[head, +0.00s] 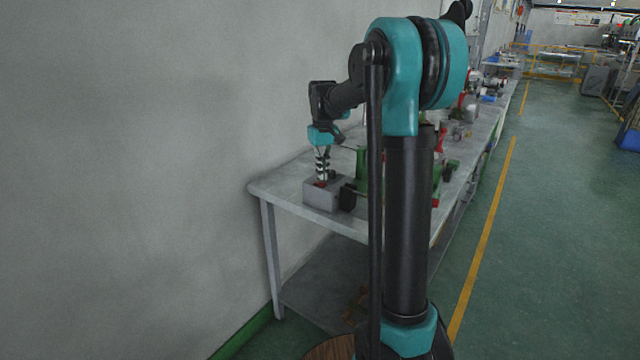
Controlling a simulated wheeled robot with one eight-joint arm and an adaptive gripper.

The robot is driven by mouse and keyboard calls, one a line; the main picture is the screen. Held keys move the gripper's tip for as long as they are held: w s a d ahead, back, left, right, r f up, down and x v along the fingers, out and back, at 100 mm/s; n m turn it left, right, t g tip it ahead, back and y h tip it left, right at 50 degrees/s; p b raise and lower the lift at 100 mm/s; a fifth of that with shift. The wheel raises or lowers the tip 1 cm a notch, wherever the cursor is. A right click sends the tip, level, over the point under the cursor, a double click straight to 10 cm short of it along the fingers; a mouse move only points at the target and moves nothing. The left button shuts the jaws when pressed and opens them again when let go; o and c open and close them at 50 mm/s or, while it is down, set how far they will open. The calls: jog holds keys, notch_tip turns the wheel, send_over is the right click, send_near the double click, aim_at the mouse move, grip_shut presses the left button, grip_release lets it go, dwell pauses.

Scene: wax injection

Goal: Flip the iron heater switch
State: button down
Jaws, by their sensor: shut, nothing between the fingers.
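A small grey box (321,196) with a black part (347,197) on its right side stands near the front left corner of the long table. A small red part, which looks like a switch, shows on top of the box, right under my fingertips. My gripper (321,180) points down over the box top with its fingers shut and nothing visible between them. The fingertips are at or just above the red part; I cannot tell whether they touch it. The fingers partly hide the red part, and its position cannot be made out.
The long grey table (285,187) runs back along the wall. Green and red equipment (362,168) stands right of the box, partly hidden by my arm. More machines stand further back. The green floor (540,250) right of the yellow line is clear.

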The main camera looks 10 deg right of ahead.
aim_at(323, 183)
jog(key=shift+f, duration=1)
dwell(1.1)
jog(key=shift+r, duration=3.5)
jog(key=s+d+f+m+t, duration=0.1)
jog(key=s+f+t, duration=0.1)
jog(key=s+f, duration=0.8)
jog(key=s+d+f+m+t, duration=0.2)
jog(key=s+f, duration=0.9)
jog(key=s, duration=0.9)
jog(key=shift+s+d, duration=0.15)
jog(key=shift+s, duration=0.05)
